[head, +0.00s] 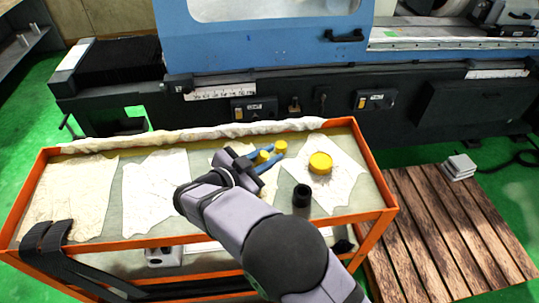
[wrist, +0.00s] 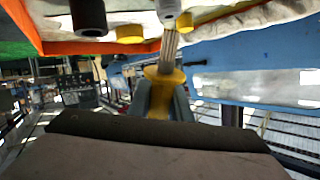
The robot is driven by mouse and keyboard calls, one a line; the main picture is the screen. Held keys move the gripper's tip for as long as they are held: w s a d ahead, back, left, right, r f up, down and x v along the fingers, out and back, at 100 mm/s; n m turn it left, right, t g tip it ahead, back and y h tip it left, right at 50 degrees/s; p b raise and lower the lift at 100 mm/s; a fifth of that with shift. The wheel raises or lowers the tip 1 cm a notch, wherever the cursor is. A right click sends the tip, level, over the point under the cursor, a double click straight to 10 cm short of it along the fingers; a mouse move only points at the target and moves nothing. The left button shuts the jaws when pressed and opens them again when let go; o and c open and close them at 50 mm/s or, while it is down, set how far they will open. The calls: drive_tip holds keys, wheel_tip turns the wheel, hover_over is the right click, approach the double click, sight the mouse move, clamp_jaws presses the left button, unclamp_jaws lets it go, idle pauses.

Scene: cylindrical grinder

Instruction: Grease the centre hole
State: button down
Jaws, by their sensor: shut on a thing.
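My gripper (head: 272,158) is over the cart, its blue fingers closed around a yellow piece (head: 263,157). In the wrist view, the fingers (wrist: 160,100) grip this yellow holder (wrist: 163,77), from which a pale, bristle-like bundle (wrist: 170,45) sticks out, so it looks like a brush. A round yellow tin (head: 320,162) stands on a white cloth to the right; it seems to show in the wrist view too (wrist: 130,33). Another small yellow thing (head: 281,146) is just beyond the fingers. No centre hole can be made out in either view.
A black cylinder (head: 302,197) stands near the front edge of the orange-framed cart (head: 383,185). Cloths (head: 155,188) lie on the left half, otherwise clear. A rolled cloth (head: 190,135) lines the back edge. The blue grinder (head: 265,50) stands behind; a wooden pallet (head: 450,225) is at right.

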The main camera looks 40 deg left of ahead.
drive_tip(key=shift+f, duration=0.45)
idle(0.4)
drive_tip(key=shift+s+d+f, duration=0.1)
drive_tip(key=shift+s+d, duration=0.1)
drive_tip(key=shift+d, duration=0.05)
idle(0.4)
drive_tip(key=shift+w+a, duration=0.1)
drive_tip(key=shift+w+a, duration=0.3)
drive_tip(key=shift+s+d, duration=0.15)
idle(0.4)
drive_tip(key=shift+s+d+p, duration=0.25)
drive_tip(key=shift+p, duration=0.1)
drive_tip(key=shift+w+a, duration=0.1)
drive_tip(key=shift+w+a, duration=0.3)
